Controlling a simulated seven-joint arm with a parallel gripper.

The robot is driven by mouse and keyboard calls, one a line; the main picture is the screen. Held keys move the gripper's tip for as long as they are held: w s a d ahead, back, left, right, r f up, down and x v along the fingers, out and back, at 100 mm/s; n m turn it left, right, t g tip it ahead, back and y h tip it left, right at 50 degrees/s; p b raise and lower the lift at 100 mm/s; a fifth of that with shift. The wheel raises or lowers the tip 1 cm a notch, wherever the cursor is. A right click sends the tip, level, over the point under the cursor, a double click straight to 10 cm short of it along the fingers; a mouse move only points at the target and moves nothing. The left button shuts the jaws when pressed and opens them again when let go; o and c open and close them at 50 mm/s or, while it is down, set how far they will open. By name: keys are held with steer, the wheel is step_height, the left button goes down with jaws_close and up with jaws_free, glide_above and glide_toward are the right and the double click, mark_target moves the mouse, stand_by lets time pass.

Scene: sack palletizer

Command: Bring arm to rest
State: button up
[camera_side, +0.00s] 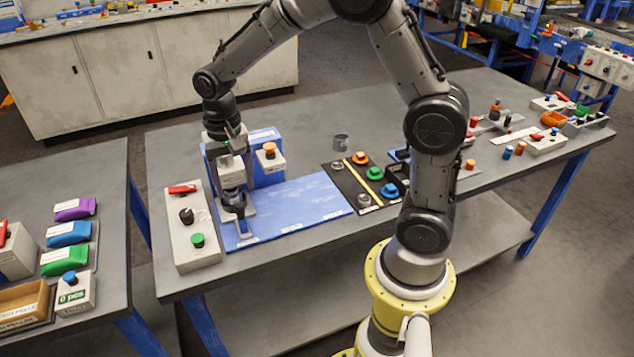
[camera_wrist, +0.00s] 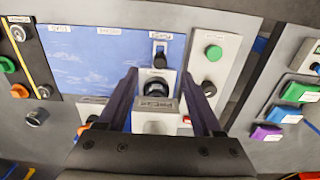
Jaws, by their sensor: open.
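My gripper (camera_side: 230,145) is at the left end of the workbench (camera_side: 290,120), low over a white labelled block at the blue panel. In the wrist view my gripper (camera_wrist: 160,74) has its two dark fingers apart. A light block with a round black part (camera_wrist: 157,86) shows between them; I cannot tell whether the fingers touch it. My arm is bent, its elbow raised, with its far end reaching down to the left. A dark lever (camera_side: 235,204) stands on the panel just below the gripper.
The blue panel (camera_side: 305,198) has free surface to the right. A control box (camera_side: 198,240) with a green button stands left, an orange-button box (camera_side: 269,157) behind right. A black board (camera_side: 363,178) with coloured knobs lies right. A second table (camera_side: 110,270) carries coloured sacks.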

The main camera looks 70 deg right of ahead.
steer(key=shift+r, duration=0.1)
stand_by(0.3)
steer(key=s+a+r+n+t, duration=0.1)
steer(key=s+r+t, duration=0.1)
steer(key=s+r, duration=0.4)
steer(key=s+r+n+t, duration=0.1)
steer(key=s+r+t, duration=0.15)
steer(key=r, duration=0.55)
steer(key=s+f+n+t, duration=0.1)
steer(key=s+f+n, duration=0.1)
steer(key=s+n, duration=0.5)
steer(key=s, duration=0.6)
steer(key=shift+a+f, duration=0.15)
steer(key=shift+f, duration=0.2)
